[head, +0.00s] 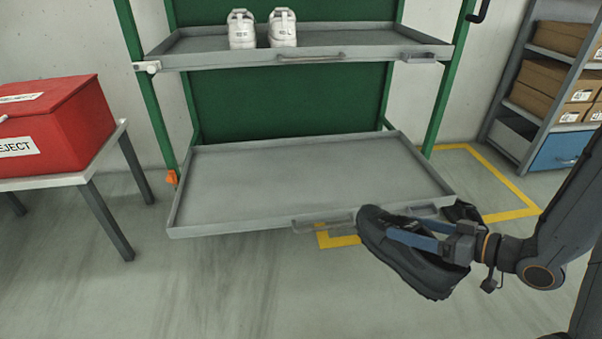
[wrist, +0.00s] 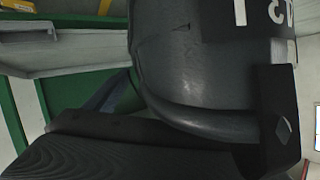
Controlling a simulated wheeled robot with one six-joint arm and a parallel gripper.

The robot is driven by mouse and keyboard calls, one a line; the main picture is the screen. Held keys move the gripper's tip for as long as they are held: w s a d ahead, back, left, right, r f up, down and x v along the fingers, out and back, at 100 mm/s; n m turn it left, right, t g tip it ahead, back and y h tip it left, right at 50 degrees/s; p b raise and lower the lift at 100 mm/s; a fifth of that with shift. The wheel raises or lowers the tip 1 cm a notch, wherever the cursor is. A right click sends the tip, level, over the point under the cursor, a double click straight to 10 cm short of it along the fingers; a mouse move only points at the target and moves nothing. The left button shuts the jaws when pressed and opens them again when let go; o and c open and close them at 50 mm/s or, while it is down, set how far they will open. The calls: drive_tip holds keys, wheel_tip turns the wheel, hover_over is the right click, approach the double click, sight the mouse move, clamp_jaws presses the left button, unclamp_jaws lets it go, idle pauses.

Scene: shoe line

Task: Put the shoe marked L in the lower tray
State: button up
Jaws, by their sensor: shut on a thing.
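My gripper (head: 412,238) is shut on a black shoe (head: 405,268), held tilted in front of the lower tray's right front corner. The shoe overlaps that corner in the head view; I cannot tell whether they touch. In the wrist view the dark shoe (wrist: 190,65) fills much of the picture. A label with white characters shows at its top edge, cut off, so I cannot read the mark surely. The lower tray (head: 300,180) is grey, shallow and empty, pulled out from the green rack.
The upper tray (head: 350,43) holds a pair of white shoes (head: 262,28). A red reject box (head: 62,125) stands on a table at left. A shelf of brown boxes (head: 545,85) stands at right. Open floor lies in front.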

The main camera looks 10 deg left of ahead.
sight(404, 217)
drive_tip(key=w+r+p, duration=0.1)
drive_tip(key=w+a+r+p, duration=0.1)
drive_tip(key=w, duration=0.1)
drive_tip(key=shift+w+a+r+p, duration=0.15)
drive_tip(key=shift+a+r+p, duration=0.05)
drive_tip(key=shift+r+p, duration=0.2)
drive_tip(key=w+a+r+p, duration=0.1)
drive_tip(key=w+a, duration=2.1)
drive_tip(key=shift+w+r, duration=0.25)
drive_tip(key=shift+r, duration=0.1)
drive_tip(key=shift+w+a, duration=0.1)
drive_tip(key=shift+w, duration=0.1)
